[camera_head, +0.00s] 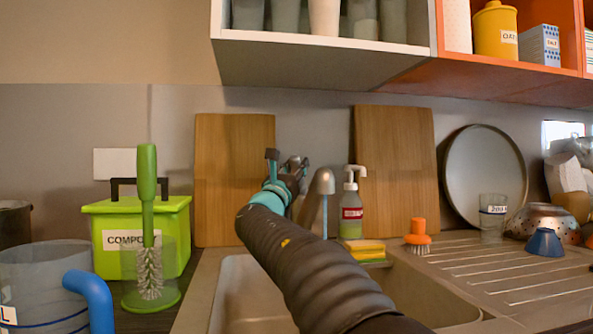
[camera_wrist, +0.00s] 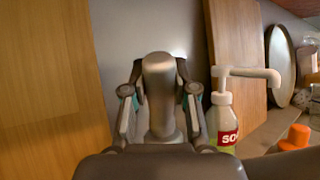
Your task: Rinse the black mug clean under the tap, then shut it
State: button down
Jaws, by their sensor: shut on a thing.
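The metal tap (camera_head: 322,183) stands behind the sink (camera_head: 240,290), and a thin bluish stream like running water shows below its spout. My gripper (camera_head: 288,163) is at the tap, left of the spout. In the wrist view, my gripper's two fingers (camera_wrist: 159,85) are on either side of a rounded metal part of the tap (camera_wrist: 160,70) and shut on it. I cannot tell whether that part is its lever or its body. The black mug is not visible; my arm hides much of the sink.
A soap bottle (camera_head: 351,205), a sponge (camera_head: 362,251) and an orange brush (camera_head: 418,238) stand right of the tap. A green compost bin (camera_head: 110,228), a bottle brush (camera_head: 148,200) and a pitcher (camera_head: 40,280) are at left. Shelves (camera_head: 330,45) hang above.

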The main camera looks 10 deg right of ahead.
jog(key=c, duration=0.9)
grip_release()
jog(key=v, duration=1.2)
